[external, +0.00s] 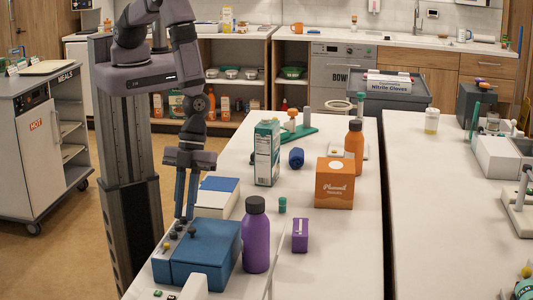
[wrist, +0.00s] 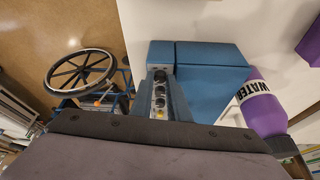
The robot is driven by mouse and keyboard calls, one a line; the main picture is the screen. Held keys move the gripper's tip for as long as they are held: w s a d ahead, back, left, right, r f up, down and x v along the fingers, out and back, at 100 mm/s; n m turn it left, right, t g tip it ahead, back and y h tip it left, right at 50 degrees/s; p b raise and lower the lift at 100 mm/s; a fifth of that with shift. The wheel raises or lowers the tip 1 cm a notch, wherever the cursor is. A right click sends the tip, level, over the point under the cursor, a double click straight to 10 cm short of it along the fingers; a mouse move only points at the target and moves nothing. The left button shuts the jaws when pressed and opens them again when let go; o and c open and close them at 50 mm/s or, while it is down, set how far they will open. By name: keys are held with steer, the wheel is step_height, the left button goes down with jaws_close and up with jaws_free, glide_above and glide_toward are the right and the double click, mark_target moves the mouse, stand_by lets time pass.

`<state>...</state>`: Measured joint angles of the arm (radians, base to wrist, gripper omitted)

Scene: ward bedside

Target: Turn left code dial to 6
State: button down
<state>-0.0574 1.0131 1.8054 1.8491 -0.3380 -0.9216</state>
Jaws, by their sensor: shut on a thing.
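A blue box (external: 205,250) stands at the near left end of the white table, with a grey panel of small dark dials and a yellow knob on its left side. The box also shows in the wrist view (wrist: 210,68). My gripper (external: 184,217) points straight down over this panel. In the wrist view its fingers (wrist: 160,78) stand either side of the dial row, with the tips closed around the code dial (wrist: 160,75) at the far end of the row. The other dials (wrist: 160,91) lie between the fingers, nearer the wrist. The dial markings are too small to read.
A purple water bottle (external: 256,235) stands close to the right of the box. A white box with a blue top (external: 218,198) is behind it. A purple block (external: 300,235), orange tissue box (external: 334,183) and carton (external: 267,152) stand farther off.

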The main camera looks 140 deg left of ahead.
steer(key=shift+w+r, duration=0.1)
steer(key=shift+w, duration=0.05)
steer(key=c, duration=2)
jaws_free()
steer(key=shift+n, duration=0.5)
steer(key=shift+s+d+n+t+y, duration=0.15)
steer(key=shift+n+y, duration=0.1)
steer(key=shift+n, duration=0.4)
steer(key=shift+s+n+t+y, duration=0.1)
steer(key=shift+n+t+y, duration=0.15)
steer(key=shift+n, duration=0.45)
steer(key=shift+s+d+n+t+y, duration=0.1)
steer(key=shift+n+y, duration=0.2)
steer(key=shift+n, duration=0.35)
steer(key=shift+n+t+y+b, duration=0.3)
steer(key=shift+n+b, duration=0.1)
steer(key=shift+n, duration=0.7)
steer(key=shift+w+f+n+b, duration=0.2)
steer(key=shift+f+n+b, duration=0.2)
steer(key=shift+b, duration=0.85)
steer(key=shift+w+y+b, duration=0.1)
steer(key=shift+y+b, duration=0.2)
steer(key=shift+b, duration=0.8)
